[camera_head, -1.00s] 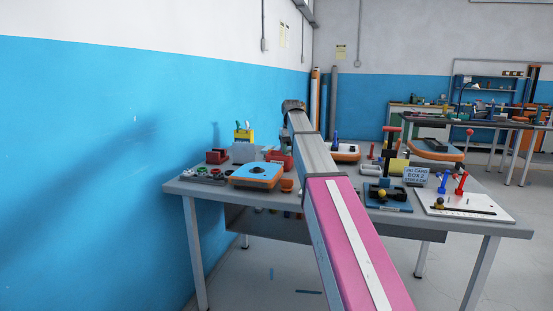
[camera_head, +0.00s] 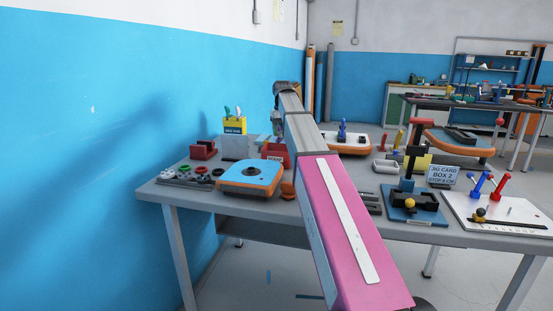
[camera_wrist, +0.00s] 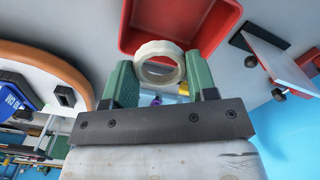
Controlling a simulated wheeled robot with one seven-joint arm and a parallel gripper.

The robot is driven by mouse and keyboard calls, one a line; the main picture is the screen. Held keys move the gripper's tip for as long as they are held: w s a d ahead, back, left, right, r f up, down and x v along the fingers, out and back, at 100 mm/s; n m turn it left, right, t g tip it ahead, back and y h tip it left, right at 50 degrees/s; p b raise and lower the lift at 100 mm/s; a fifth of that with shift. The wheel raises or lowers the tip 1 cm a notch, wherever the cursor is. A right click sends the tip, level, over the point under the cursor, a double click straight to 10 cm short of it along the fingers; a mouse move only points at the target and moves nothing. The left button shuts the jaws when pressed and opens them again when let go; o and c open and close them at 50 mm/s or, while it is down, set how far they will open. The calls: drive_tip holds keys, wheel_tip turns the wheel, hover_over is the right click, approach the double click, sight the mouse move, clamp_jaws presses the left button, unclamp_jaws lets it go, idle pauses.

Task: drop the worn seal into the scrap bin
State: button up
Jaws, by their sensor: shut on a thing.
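My gripper (camera_wrist: 162,76) has green fingers and is shut on the worn seal, a cream-white ring (camera_wrist: 160,46), in the wrist view. The ring sits between the fingertips. Behind it in that view is the scrap bin, a red open box (camera_wrist: 130,28), overlapped by the ring. I cannot tell how much height lies between ring and bin. In the head view the red bin (camera_head: 272,151) stands on the bench beside my arm, partly hidden by it. My gripper (camera_head: 277,128) is small there, and the ring cannot be made out.
An orange and blue device (camera_head: 248,174) stands in front of the bin on the bench (camera_head: 215,200). Several dark rings lie on a tray (camera_head: 195,172) at left. A yellow holder (camera_head: 234,125) stands behind. Fixtures and a jig card (camera_head: 443,174) crowd the right side.

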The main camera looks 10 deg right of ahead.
drive_tip(key=shift+f, duration=2.35)
drive_tip(key=o, duration=1)
drive_tip(key=shift+r, duration=0.1)
wheel_tip(320, 180, up, 11)
drive_tip(key=shift+f, duration=0.2)
